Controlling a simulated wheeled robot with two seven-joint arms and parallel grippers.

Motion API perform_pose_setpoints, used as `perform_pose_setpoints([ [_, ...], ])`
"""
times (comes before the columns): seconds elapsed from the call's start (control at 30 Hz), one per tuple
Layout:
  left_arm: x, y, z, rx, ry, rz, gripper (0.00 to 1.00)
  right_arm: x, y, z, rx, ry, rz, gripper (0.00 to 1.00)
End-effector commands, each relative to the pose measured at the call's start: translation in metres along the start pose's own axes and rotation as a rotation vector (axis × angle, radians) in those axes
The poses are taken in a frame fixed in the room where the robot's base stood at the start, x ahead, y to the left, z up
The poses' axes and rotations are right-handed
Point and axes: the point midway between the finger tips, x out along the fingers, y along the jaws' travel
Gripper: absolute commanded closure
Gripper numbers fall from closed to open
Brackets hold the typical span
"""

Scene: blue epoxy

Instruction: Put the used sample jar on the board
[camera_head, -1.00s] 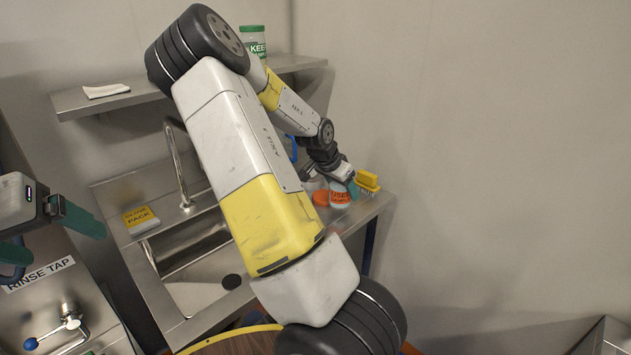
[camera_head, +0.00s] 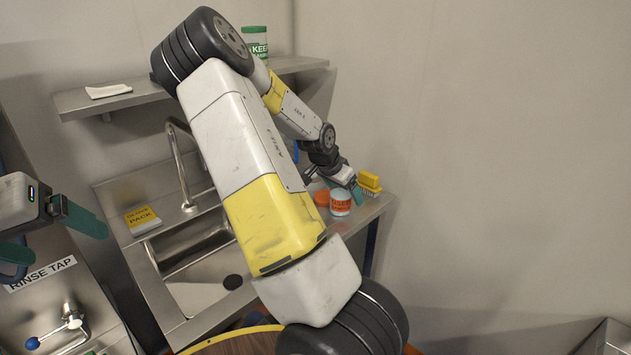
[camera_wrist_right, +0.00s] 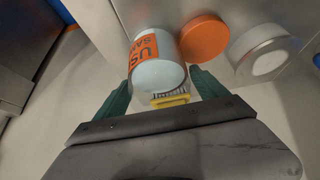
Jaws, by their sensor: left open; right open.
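The used sample jar (camera_head: 341,204) is white with an orange label and stands on the steel counter right of the sink. In the right wrist view the jar (camera_wrist_right: 160,76) lies ahead of and partly between the green fingertips. My right gripper (camera_head: 338,181) is open and empty just above and behind the jar; whether a finger touches it I cannot tell. It also shows in the right wrist view (camera_wrist_right: 160,88). My left gripper (camera_head: 80,218) is open and empty at the left edge, far from the jar. I cannot clearly identify the board.
An orange disc (camera_head: 322,197) sits beside the jar, and a yellow brush (camera_head: 370,181) lies behind it. A white round item (camera_wrist_right: 262,54) shows in the wrist view. A green-lidded KEEP jar (camera_head: 255,45) stands on the shelf. A yellow-rimmed brown surface (camera_head: 238,343) is below.

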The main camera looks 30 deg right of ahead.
Motion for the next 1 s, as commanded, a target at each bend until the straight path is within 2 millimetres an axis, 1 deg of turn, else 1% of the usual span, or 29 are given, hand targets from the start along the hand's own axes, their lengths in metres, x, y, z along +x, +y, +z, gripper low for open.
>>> perform_pose_setpoints([
  [0.07,0.0,0.0,0.0,0.0,0.0,0.0,0.14,-0.004,-0.001,-0.003,0.0,0.002,-0.002,0.18],
  [0.17,0.0,0.0,0.0,0.0,0.0,0.0,0.14,-0.017,-0.002,-0.004,-0.002,0.001,-0.004,0.18],
  [0.5,0.0,0.0,0.0,0.0,0.0,0.0,0.14,-0.089,-0.002,-0.003,-0.002,0.002,-0.005,0.18],
  [0.6,0.0,0.0,0.0,0.0,0.0,0.0,0.14,-0.105,-0.002,-0.003,-0.001,0.001,-0.004,0.18],
  [0.7,0.0,0.0,0.0,0.0,0.0,0.0,0.14,-0.117,-0.001,-0.004,-0.002,0.001,-0.003,0.18],
  [0.8,0.0,0.0,0.0,0.0,0.0,0.0,0.14,-0.124,0.0,-0.003,0.0,-0.003,-0.002,0.18],
  [0.87,0.0,0.0,0.0,0.0,0.0,0.0,0.14,-0.124,0.001,0.001,-0.004,-0.02,-0.003,0.18],
  [0.97,0.0,0.0,0.0,0.0,0.0,0.0,0.14,-0.116,0.006,0.018,-0.027,-0.095,-0.014,0.18],
  [1.0,0.0,0.0,0.0,0.0,0.0,0.0,0.14,-0.113,0.008,0.03,-0.044,-0.143,-0.024,0.18],
])
